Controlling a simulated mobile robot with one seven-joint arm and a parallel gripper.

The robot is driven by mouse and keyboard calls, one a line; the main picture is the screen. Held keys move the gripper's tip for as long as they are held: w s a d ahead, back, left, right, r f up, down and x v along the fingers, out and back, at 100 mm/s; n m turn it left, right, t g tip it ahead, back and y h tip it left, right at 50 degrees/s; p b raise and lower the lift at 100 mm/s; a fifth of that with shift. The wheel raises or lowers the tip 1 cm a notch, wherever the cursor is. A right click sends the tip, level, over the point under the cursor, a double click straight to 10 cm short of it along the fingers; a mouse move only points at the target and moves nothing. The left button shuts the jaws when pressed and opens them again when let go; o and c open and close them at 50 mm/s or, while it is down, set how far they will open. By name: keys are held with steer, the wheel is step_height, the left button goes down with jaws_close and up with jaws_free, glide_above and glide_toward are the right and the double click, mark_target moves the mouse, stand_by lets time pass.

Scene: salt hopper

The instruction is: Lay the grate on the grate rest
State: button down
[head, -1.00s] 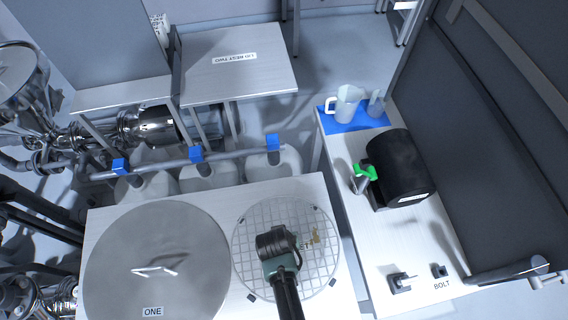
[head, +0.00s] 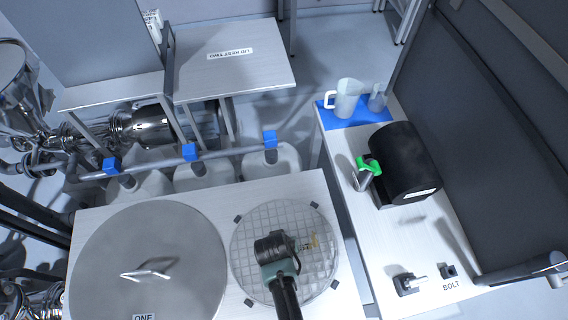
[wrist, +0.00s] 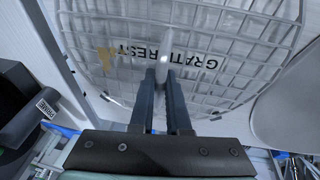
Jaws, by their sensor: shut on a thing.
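The grate (head: 265,212) is a round, pale wire mesh disc at the front of the white table, right of the big lid. It also shows in the wrist view (wrist: 240,22). The grate rest's printed label (wrist: 205,60) shows through the mesh. Small dark corner blocks (head: 237,218) stand around the grate's edge. The grate lies flat between them, at or very close to the table top; contact cannot be told. My gripper (wrist: 163,76) is shut on the grate's upright middle handle. In the head view my wrist hides that handle.
A large grey round lid (head: 150,245) lies close to the grate's left. Several white containers stand behind the table. On the right bench are a black cylinder (head: 404,160) and a jug (head: 347,98) on a blue mat. A small yellowish patch (wrist: 107,60) shows at the grate.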

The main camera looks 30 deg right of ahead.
steer(key=shift+f+b, duration=0.45)
steer(key=shift+f, duration=0.1)
steer(key=c, duration=0.8)
jaws_free()
steer(key=shift+r, duration=0.1)
steer(key=v, duration=1.2)
steer(key=shift+s+a+r, duration=0.1)
steer(key=shift+a+r, duration=0.05)
steer(key=shift+r, duration=0.2)
